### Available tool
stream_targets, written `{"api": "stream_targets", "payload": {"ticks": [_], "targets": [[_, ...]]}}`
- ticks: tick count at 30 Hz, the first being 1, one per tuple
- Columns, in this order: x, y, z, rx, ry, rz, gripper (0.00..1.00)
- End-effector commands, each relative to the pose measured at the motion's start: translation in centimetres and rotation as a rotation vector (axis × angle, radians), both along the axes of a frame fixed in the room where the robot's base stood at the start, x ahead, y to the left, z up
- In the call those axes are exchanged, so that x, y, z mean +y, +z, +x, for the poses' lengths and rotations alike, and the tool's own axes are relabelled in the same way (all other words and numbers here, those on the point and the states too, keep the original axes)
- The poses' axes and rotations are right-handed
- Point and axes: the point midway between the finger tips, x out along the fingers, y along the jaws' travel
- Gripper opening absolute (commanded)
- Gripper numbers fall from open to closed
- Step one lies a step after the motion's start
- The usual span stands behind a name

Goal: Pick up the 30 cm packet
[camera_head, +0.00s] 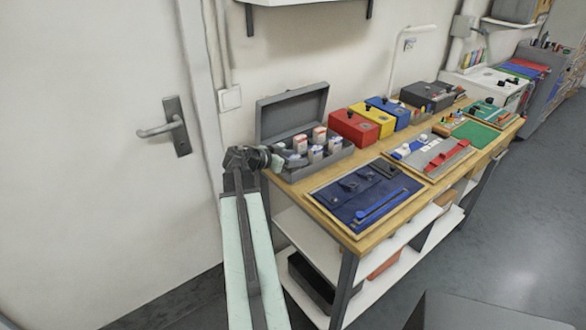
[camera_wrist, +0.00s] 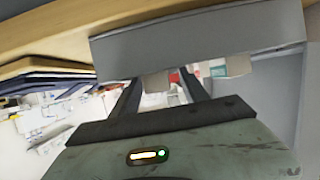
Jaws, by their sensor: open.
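Several small white packets with red or blue ends (camera_head: 318,137) stand in an open grey case (camera_head: 290,103) at the left end of the bench. Their labels are too small to read, so I cannot tell which is the 30 cm packet. My gripper (camera_head: 274,160) is at the case's left front corner, and I cannot tell whether it touches the case. Small red, white and teal patches show between and beside the fingers; nothing is clearly held.
A dark blue mat (camera_head: 365,194) with tools lies in front of the case. Red (camera_head: 353,127), yellow (camera_head: 372,118) and blue (camera_head: 389,111) boxes stand to its right. The wooden bench (camera_head: 349,243) has white shelves below. A closed door (camera_head: 120,80) is at left; open floor (camera_head: 520,215) is at right.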

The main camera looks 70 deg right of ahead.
Motion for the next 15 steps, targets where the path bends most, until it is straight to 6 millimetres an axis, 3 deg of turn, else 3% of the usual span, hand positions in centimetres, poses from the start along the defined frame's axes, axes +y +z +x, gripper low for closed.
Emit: {"api": "stream_targets", "payload": {"ticks": [3, 10, 11, 15], "targets": [[-1.8, -1.1, -1.0, 0.001, -0.002, 0.0, 0.53], [-2.1, -1.0, -1.2, 0.001, 0.0, 0.0, 0.53], [-2.1, -1.0, -1.2, 0.001, 0.0, 0.0, 0.47], [-2.1, -1.0, -1.2, 0.001, 0.0, 0.0, 0.08]]}}
